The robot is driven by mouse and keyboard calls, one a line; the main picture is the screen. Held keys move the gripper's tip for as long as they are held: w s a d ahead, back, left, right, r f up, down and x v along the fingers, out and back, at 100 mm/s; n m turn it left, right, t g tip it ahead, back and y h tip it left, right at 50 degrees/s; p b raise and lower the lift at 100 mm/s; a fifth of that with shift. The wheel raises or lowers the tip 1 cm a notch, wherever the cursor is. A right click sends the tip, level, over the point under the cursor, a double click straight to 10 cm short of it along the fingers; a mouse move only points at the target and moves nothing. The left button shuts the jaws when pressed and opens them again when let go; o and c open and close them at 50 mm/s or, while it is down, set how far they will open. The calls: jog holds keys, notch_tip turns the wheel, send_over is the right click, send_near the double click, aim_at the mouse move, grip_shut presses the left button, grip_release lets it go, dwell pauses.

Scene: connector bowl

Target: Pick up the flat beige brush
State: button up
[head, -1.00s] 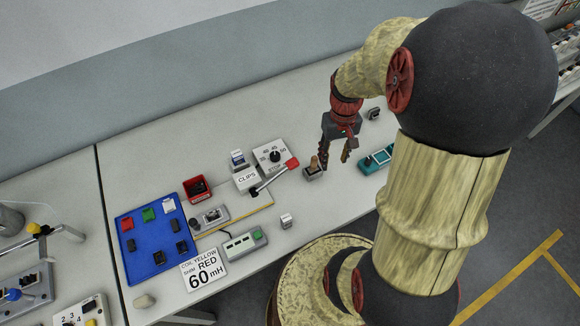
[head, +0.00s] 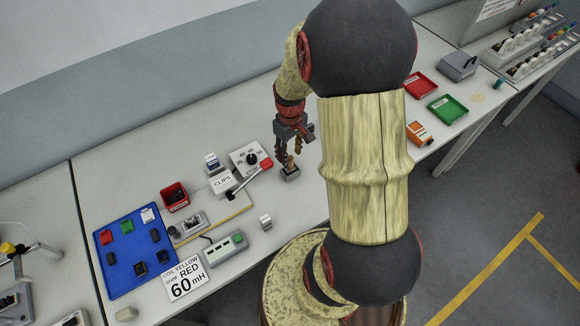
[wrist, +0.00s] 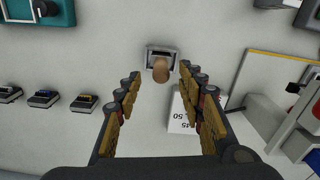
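A small tan, round-ended piece (wrist: 160,70) stands in a grey holder (wrist: 162,50) in the wrist view; it looks like the beige brush seen end-on, but I cannot make out bristles or flatness. In the head view the tan piece (head: 290,161) rises from the same holder (head: 290,174) on the bench. My gripper (wrist: 160,76) is open, with its two fingers apart on either side of the tan piece in the picture and nothing held. In the head view my gripper (head: 289,150) hangs above the holder; the exact height gap is unclear.
A blue tray (head: 122,275) lies further left. Red (head: 421,88) and green (head: 462,108) trays lie right. Bare bench lies in front of the holder.

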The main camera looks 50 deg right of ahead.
aim_at(290, 166)
notch_tip(290, 166, down, 4)
jog(key=shift+f+b, duration=0.1)
jog(key=shift+b, duration=0.3)
jog(key=shift+a, duration=0.1)
jog(key=shift+c, duration=1)
jog(key=c, duration=0.8)
grip_shut()
